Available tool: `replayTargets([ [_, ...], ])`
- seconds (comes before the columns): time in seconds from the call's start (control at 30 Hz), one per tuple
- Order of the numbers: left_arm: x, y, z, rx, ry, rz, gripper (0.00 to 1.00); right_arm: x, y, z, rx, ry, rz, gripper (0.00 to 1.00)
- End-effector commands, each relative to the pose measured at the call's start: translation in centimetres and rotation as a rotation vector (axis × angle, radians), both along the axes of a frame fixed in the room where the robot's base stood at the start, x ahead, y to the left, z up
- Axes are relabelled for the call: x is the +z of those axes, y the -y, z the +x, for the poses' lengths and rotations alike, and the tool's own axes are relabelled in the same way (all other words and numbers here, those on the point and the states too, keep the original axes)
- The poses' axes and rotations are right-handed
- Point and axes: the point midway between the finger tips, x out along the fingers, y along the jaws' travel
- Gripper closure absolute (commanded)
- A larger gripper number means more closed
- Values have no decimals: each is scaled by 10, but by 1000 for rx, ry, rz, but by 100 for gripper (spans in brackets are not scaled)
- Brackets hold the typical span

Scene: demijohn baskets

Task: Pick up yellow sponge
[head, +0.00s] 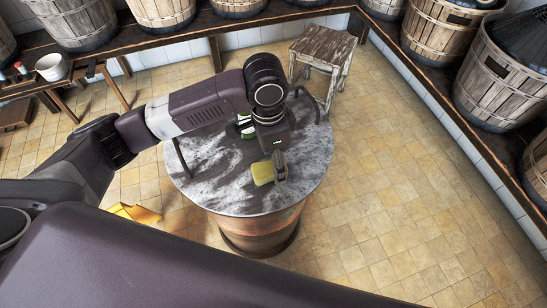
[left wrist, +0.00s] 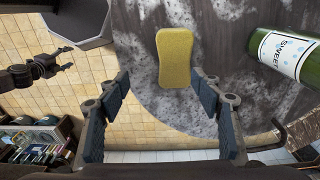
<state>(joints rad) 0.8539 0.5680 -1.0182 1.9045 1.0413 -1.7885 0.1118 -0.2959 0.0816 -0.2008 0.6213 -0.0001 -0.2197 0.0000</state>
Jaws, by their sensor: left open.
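The yellow sponge (head: 262,172) lies on the round marble-topped table, close to its front edge. It also shows in the left wrist view (left wrist: 174,57), beyond my fingertips. My left gripper (head: 279,165) is just right of the sponge in the head view, pointing down at the table. In the left wrist view my left gripper (left wrist: 161,88) has its fingers wide apart with nothing between them. My right gripper (left wrist: 62,59) appears small at the left of the wrist view, apart from the table; its finger gap is too small to judge.
A green bottle (left wrist: 285,52) labelled SWEET is right of the sponge in the wrist view, partly hidden by my arm in the head view. A wooden stool (head: 324,52) stands behind the table (head: 310,165). Basketed demijohns line the shelves. The floor to the right is clear.

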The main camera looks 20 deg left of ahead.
Motion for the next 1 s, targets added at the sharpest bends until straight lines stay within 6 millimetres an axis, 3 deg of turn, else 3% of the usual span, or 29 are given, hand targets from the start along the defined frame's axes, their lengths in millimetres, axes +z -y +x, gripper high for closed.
replayTargets([
  [0.1, 10, -15, 6, 2, -13, 42, 41, 0, 0, 1, 0, 1, 0, 44],
  [0.23, 9, -20, 6, 5, -22, 56, 41, 0, 0, 1, -1, 1, -1, 44],
  [0.77, -58, -17, 7, 5, -23, 55, 41, 5, 1, -9, -2, -11, -1, 44],
  [1.0, -65, -17, 8, 3, -19, 53, 41, 5, 0, -7, -2, -9, -1, 44],
])
